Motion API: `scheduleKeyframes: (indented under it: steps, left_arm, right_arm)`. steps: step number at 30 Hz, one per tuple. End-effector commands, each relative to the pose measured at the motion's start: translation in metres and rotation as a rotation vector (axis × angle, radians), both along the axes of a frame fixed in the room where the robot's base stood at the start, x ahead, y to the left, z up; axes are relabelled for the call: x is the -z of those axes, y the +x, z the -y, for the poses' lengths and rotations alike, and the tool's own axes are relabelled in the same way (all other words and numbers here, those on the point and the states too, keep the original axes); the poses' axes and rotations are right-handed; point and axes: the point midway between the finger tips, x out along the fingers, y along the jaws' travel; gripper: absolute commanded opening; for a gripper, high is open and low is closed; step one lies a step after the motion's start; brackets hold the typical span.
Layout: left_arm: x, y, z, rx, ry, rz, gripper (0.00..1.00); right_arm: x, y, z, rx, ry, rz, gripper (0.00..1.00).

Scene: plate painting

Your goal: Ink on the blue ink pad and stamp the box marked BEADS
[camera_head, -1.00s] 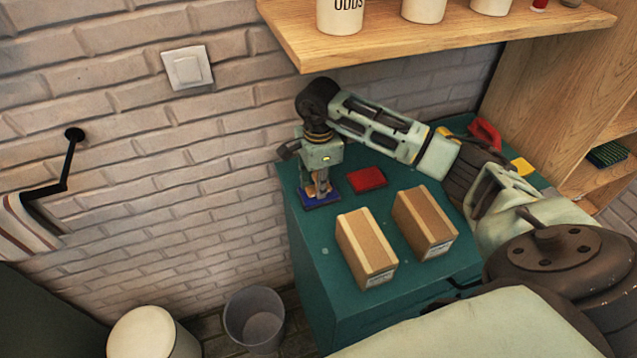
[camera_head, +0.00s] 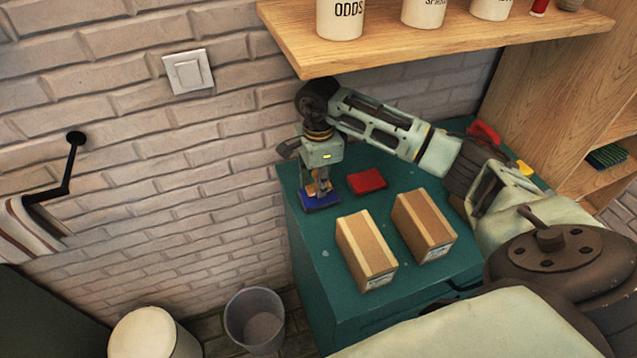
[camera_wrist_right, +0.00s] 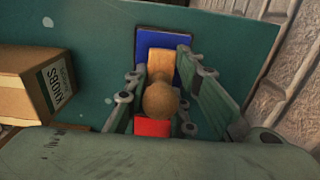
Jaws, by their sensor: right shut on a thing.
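My right gripper (camera_head: 320,182) is shut on a wooden stamp with a round knob (camera_wrist_right: 162,100), held upright over the blue ink pad (camera_head: 321,204). The pad also shows at the top of the right wrist view (camera_wrist_right: 148,41). I cannot tell whether the stamp touches the pad. Two brown cardboard boxes stand on the green cabinet top, a left one (camera_head: 364,248) and a right one (camera_head: 424,226). In the right wrist view one box (camera_wrist_right: 22,92) has a label reading KNOBS. No BEADS label is readable. My left gripper is out of view.
A red ink pad (camera_head: 367,181) lies right of the blue one, behind the boxes. The green cabinet top (camera_head: 318,250) is clear left of the boxes. A wooden shelf (camera_head: 420,52) with labelled jars hangs above my right arm. The brick wall is close behind.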

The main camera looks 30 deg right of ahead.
Motion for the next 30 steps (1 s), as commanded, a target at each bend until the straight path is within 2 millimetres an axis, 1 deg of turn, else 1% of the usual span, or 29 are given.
scheduleKeyframes:
  steps: [1, 18, 30]
  left_arm:
    - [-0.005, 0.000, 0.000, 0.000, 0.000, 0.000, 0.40]
    - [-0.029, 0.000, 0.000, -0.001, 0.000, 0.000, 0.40]
    - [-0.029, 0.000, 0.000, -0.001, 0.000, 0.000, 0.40]
  right_arm:
    - [-0.008, 0.000, 0.000, 0.000, 0.000, 0.002, 0.06]
    - [-0.052, 0.001, 0.001, 0.000, -0.001, 0.004, 0.06]
    - [-0.053, 0.001, 0.000, 0.000, -0.001, 0.003, 0.06]
